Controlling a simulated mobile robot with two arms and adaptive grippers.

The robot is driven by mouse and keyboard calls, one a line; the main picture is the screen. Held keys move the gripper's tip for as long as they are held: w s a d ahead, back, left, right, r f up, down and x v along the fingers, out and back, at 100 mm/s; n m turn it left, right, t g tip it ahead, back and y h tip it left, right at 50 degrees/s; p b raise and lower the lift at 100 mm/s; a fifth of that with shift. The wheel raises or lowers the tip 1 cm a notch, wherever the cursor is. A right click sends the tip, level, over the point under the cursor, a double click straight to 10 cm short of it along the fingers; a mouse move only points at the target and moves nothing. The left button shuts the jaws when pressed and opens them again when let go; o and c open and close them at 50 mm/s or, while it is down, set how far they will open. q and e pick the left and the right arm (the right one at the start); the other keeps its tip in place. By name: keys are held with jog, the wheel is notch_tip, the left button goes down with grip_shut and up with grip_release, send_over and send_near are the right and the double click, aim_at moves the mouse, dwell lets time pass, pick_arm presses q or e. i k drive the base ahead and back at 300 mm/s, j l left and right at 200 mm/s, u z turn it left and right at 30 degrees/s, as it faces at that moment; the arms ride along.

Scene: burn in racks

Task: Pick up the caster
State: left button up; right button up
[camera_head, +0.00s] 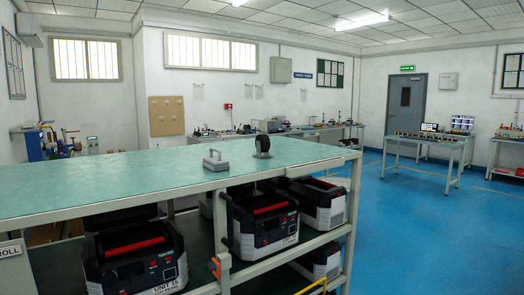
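The caster (262,146), a dark wheel on a small mount, stands upright on the green top of the bench rack (130,177), near its far edge and right of the middle. Neither of my grippers shows in the head view. Nothing is seen touching the caster.
A grey block with a handle (215,161) lies left of the caster. Below the top, black-and-white units with red handles (265,222) fill the shelf. The top's left part is bare. Open blue floor (430,225) lies to the right, with a table (426,139) beyond.

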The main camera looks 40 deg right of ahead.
aim_at(262, 142)
jog(key=z, duration=1.65)
